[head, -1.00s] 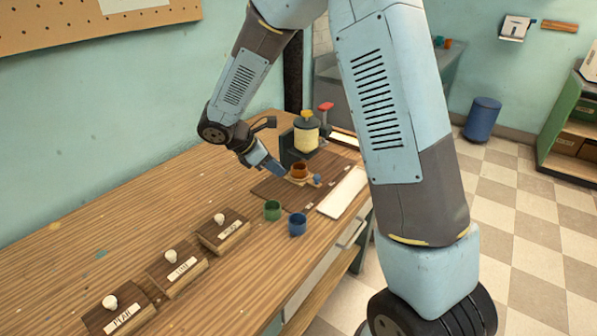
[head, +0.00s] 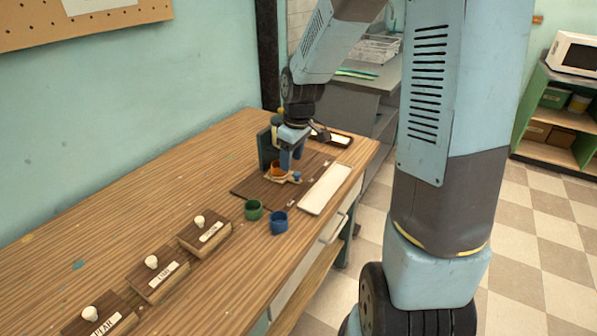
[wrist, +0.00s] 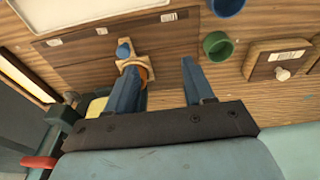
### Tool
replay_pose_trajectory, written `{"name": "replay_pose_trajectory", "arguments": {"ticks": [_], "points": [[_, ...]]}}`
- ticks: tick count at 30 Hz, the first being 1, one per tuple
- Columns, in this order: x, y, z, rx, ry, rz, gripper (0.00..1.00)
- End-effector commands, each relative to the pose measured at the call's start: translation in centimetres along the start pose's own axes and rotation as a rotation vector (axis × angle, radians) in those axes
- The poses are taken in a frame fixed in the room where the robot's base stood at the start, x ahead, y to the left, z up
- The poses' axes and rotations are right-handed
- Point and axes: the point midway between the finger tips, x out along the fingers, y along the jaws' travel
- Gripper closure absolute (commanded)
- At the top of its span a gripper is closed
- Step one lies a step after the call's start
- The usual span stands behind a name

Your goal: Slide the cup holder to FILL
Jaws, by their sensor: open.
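The cup holder (head: 288,179) is a small pale wooden slide with a blue knob (head: 297,176), carrying an orange cup (head: 277,169) on the dark board (head: 250,191). In the wrist view the blue knob (wrist: 124,50) and holder (wrist: 131,62) show just beyond my left finger, which partly hides the orange cup (wrist: 147,72). My gripper (head: 291,160) points down over the holder; it is open, with nothing between its fingers (wrist: 165,88). Whether a finger touches the holder or cup I cannot tell. Small white labels (wrist: 101,31) on the board are too small to read.
A green cup (head: 253,210) and a blue cup (head: 278,222) stand in front of the board. Several labelled wooden blocks with white knobs (head: 151,262) lie front left. The dispenser (head: 265,150) stands behind the holder, partly hidden by my gripper. A white strip (head: 325,190) lies along the right edge.

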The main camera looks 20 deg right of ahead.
Motion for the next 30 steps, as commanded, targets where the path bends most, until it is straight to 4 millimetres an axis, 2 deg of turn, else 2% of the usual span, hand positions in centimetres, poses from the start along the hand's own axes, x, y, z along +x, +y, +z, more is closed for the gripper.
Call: {"name": "replay_pose_trajectory", "arguments": {"ticks": [3,9,16,20,30], "points": [[-1.1,1.8,0.9,0.141,0.084,0.026,0.47],[-2.5,4.0,1.9,0.320,0.188,0.070,0.47],[-2.9,5.0,2.5,0.394,0.228,0.091,0.47],[-2.2,5.1,2.3,0.396,0.228,0.090,0.47],[1.8,5.5,1.5,0.392,0.226,0.088,0.47]]}}
